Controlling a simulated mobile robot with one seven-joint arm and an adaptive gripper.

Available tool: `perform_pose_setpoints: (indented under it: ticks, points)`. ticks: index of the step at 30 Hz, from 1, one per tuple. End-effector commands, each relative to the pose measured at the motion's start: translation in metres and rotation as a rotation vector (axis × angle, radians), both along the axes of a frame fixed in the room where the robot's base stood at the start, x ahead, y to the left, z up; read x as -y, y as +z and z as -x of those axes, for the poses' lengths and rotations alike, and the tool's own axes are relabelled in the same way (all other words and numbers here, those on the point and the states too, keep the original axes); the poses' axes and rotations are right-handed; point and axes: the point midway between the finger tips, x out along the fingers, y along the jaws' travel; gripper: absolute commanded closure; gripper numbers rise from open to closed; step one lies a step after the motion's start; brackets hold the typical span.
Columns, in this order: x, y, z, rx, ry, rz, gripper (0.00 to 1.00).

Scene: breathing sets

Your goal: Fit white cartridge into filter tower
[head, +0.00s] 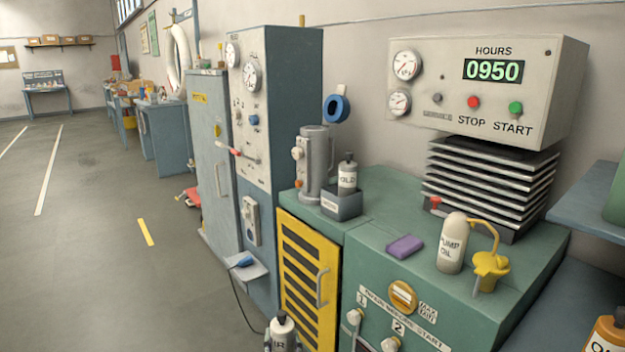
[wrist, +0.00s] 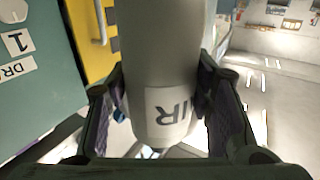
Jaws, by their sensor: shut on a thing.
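A white cartridge (head: 283,329) with a dark top and a label partly reading "IR" stands upright at the bottom edge of the head view. In the wrist view it is a pale cylinder (wrist: 165,50) between the fingers of my gripper (wrist: 162,88), which is shut on it. In the head view the gripper is mostly cut off. The grey filter tower (head: 318,170) stands on the green cabinet, up and right of the held cartridge and well apart from it. A white cartridge labelled "OLD" (head: 347,178) sits in a dark holder (head: 342,204) beside the tower.
A yellow slatted door (head: 302,270) is below the tower. A purple block (head: 404,246), a "PUMP OIL" bottle (head: 452,245) and a yellow funnel (head: 490,268) stand on the green cabinet top (head: 375,225). A tall blue-grey cabinet (head: 290,110) is left of the tower.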

Motion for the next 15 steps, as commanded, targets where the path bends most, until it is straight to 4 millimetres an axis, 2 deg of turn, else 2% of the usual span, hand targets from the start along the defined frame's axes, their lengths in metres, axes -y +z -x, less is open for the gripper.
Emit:
perform_pose_setpoints:
  ticks: [1, 3, 6, 11, 15]
  points:
    - [0.021, -0.014, -0.001, -0.002, -0.034, 0.004, 0.9]
    - [0.042, -0.027, -0.001, 0.0, -0.068, 0.008, 0.9]
    - [0.063, -0.041, 0.001, 0.001, -0.102, 0.013, 0.9]
    - [0.082, -0.055, 0.004, 0.001, -0.133, 0.019, 0.9]
    - [0.095, -0.076, 0.012, 0.001, -0.162, 0.029, 0.9]
